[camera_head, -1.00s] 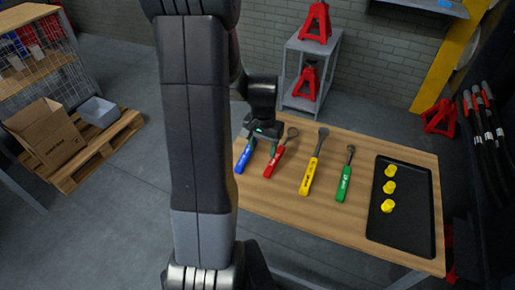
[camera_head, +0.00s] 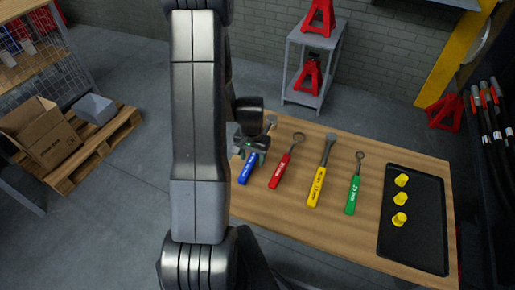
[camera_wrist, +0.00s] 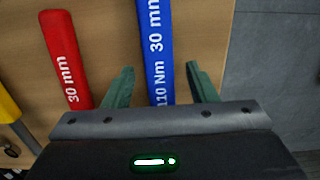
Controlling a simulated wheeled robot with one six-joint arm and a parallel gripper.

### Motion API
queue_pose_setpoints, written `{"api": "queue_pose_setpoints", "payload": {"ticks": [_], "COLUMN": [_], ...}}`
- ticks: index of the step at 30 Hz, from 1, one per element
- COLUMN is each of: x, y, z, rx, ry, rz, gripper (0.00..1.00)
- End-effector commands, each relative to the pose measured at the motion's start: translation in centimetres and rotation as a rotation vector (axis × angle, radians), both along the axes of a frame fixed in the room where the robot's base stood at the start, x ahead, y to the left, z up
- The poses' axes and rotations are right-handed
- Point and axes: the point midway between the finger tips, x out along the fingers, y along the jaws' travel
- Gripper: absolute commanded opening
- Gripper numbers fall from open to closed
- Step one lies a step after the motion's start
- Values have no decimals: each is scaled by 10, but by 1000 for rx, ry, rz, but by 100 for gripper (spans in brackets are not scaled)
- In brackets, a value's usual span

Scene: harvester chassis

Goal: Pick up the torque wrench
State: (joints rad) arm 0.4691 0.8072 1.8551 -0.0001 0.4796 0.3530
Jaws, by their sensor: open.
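The torque wrench, with a blue handle marked 110 Nm and 30 mm, lies on the wooden table (camera_head: 300,235) at the left of a row of tools. Its handle shows in the head view (camera_head: 247,170) and in the wrist view (camera_wrist: 157,45); its far end is partly hidden by my gripper in the head view. My gripper (camera_head: 252,150) is over the wrench. In the wrist view my gripper (camera_wrist: 159,72) is open, with one green finger on each side of the blue handle and gaps between. I cannot tell how high the fingers are above the table.
A red-handled wrench (camera_head: 280,172), marked 30 mm, lies close beside it. Yellow (camera_head: 318,187) and green (camera_head: 353,195) tools lie further right. A black tray (camera_head: 425,225) with yellow pieces (camera_head: 400,199) is at the right end. The table edge is close to the blue wrench's other side.

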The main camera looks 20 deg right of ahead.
Motion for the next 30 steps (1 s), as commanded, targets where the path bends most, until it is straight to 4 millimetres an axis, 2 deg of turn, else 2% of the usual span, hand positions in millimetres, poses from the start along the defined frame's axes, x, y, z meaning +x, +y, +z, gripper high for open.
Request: {"api": "queue_pose_setpoints", "payload": {"ticks": [8, 11, 16, 17, 30], "x": [0, 0, 0, 0, 1], "y": [0, 0, 0, 0, 0], "z": [-3, -3, -3, -3, 3], "rx": [-1, -1, -1, 0, -2], "ry": [-1, -1, -1, 0, -3], "rz": [0, 0, 0, 0, 0], "gripper": [52, 36, 3, 0, 0]}}
